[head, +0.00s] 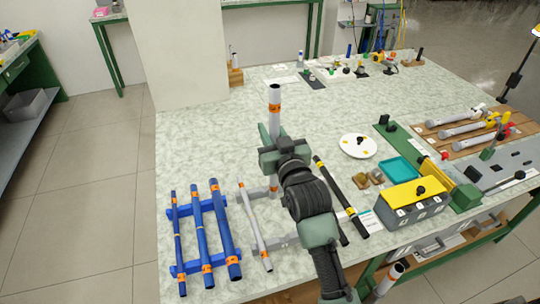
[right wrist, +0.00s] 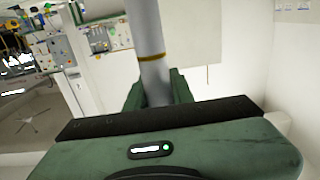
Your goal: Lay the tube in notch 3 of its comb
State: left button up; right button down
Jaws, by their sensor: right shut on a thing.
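My right gripper (head: 270,156) is shut on a grey tube (head: 274,112) with orange bands. The tube stands upright in the grip, its upper end well above the jaws and its lower part close to the far rail of a grey comb. I cannot tell whether it touches the comb. The tube also rises between the jaws (right wrist: 157,88) in the right wrist view. The grey comb (head: 285,242) is partly hidden by my right arm and holds a thinner grey tube (head: 254,226) on its left side. Notch numbers are not readable. My left gripper is not in view.
A blue comb (head: 190,268) with 3 blue tubes lies to the left. Dark rods (head: 334,184) lie right of my arm. Further right are a white disc (head: 358,146), a teal tray (head: 385,170) and a yellow-topped grey box (head: 410,212). The table's middle back is clear.

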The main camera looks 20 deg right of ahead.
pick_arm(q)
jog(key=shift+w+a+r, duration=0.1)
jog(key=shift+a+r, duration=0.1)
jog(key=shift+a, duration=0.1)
pick_arm(e)
notch_tip(320, 180, down, 8)
jog(key=shift+f, duration=0.6)
jog(key=c, duration=1.2)
grip_release()
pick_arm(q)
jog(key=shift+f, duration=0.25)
